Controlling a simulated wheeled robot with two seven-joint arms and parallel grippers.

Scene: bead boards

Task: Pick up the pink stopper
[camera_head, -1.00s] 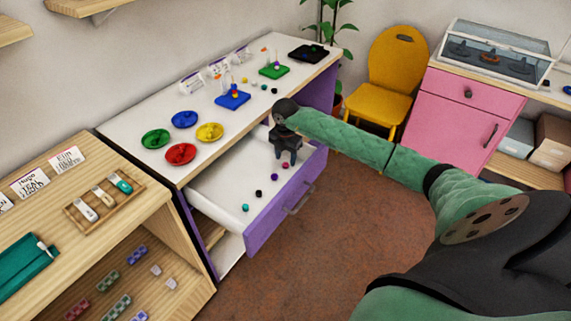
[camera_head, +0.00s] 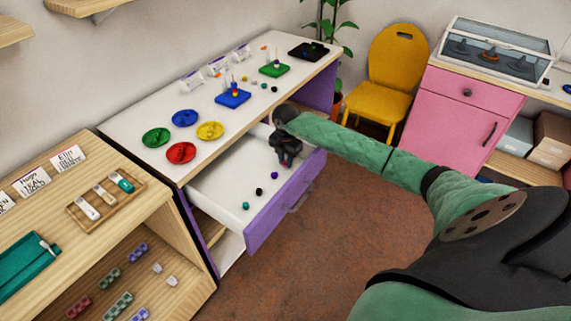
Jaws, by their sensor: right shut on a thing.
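My right gripper (camera_head: 286,163) is over the far right part of the open drawer (camera_head: 222,190), pointing down. Its jaws are shut on the pink stopper, which is mostly hidden between the dark fingertips. In the drawer, to the left of the gripper, a purple stopper (camera_head: 274,176), a black stopper (camera_head: 259,190) and a teal stopper (camera_head: 245,206) lie in a loose row, apart from each other. My left gripper is not in view.
The white desk top holds green (camera_head: 156,138), red (camera_head: 181,153), blue (camera_head: 185,118) and yellow (camera_head: 210,131) dishes, plus peg boards such as the blue board (camera_head: 233,98). The drawer's purple front (camera_head: 268,219) stands below my right arm. Open floor lies to the right.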

